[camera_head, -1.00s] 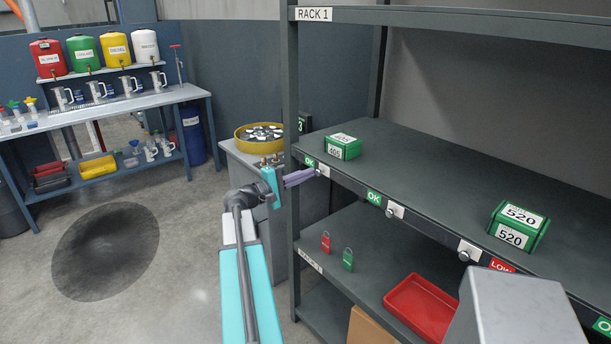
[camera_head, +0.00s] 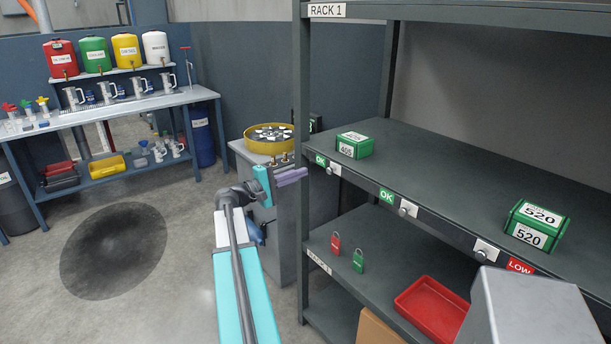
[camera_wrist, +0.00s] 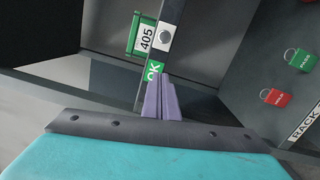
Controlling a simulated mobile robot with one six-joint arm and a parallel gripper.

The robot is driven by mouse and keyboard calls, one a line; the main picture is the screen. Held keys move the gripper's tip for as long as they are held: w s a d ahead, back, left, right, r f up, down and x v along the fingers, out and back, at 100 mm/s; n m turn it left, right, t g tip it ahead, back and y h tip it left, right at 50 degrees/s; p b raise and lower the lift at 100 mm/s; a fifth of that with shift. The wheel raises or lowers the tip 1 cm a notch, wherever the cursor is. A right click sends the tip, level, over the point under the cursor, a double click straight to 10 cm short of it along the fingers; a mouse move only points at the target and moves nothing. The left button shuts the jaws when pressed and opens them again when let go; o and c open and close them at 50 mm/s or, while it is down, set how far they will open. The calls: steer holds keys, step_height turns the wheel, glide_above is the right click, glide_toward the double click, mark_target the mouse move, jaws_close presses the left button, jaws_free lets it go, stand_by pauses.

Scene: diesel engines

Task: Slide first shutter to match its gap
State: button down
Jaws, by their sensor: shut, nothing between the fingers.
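The first shutter, a small white plate with a round knob (camera_head: 334,169), sits on the shelf's front rail, just right of a green OK label (camera_head: 320,160). In the wrist view the shutter (camera_wrist: 164,37) lies beyond the OK label (camera_wrist: 153,71), beside the green box marked 405 (camera_wrist: 143,38). That box (camera_head: 355,145) stands on the shelf above the rail. My gripper (camera_head: 305,172) has its purple fingers together and empty, left of the rail and apart from the knob. In the wrist view the fingertips (camera_wrist: 160,76) point toward the OK label.
A green 520 box (camera_head: 537,225) stands on the shelf. Red (camera_head: 335,242) and green (camera_head: 358,260) padlock-like tags hang below. A rack post (camera_head: 302,120) stands close to my gripper.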

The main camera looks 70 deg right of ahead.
steer(key=b+v, duration=0.1)
steer(key=v, duration=0.5)
steer(key=shift+w+a, duration=0.2)
stand_by(0.4)
steer(key=w+a+f+n+t+h, duration=0.1)
steer(key=w+a+f+n+t, duration=0.15)
steer(key=w+a+f, duration=0.4)
steer(key=w+a+f+n+t, duration=0.2)
steer(key=w+a+f+n, duration=0.15)
steer(key=w+f, duration=0.5)
steer(key=w+a+f+n+t+y, duration=0.2)
steer(key=a+f+n+t+y, duration=0.15)
steer(key=a+f, duration=2.25)
steer(key=s+a+f+m+g+y, duration=0.1)
steer(key=s+a+f+y, duration=0.3)
steer(key=a, duration=0.6)
steer(key=s+a+f+m+g+y, duration=0.1)
steer(key=s+a+f+y, duration=0.3)
steer(key=s+a+f, duration=0.5)
steer(key=s+a+f+m+y, duration=0.2)
steer(key=s+a+f+y, duration=0.2)
steer(key=s+a+f, duration=0.3)
steer(key=a+f, duration=0.1)
steer(key=a, duration=0.3)
steer(key=shift+s+a+g, duration=0.15)
steer(key=shift+a+g, duration=0.1)
steer(key=shift+g, duration=0.15)
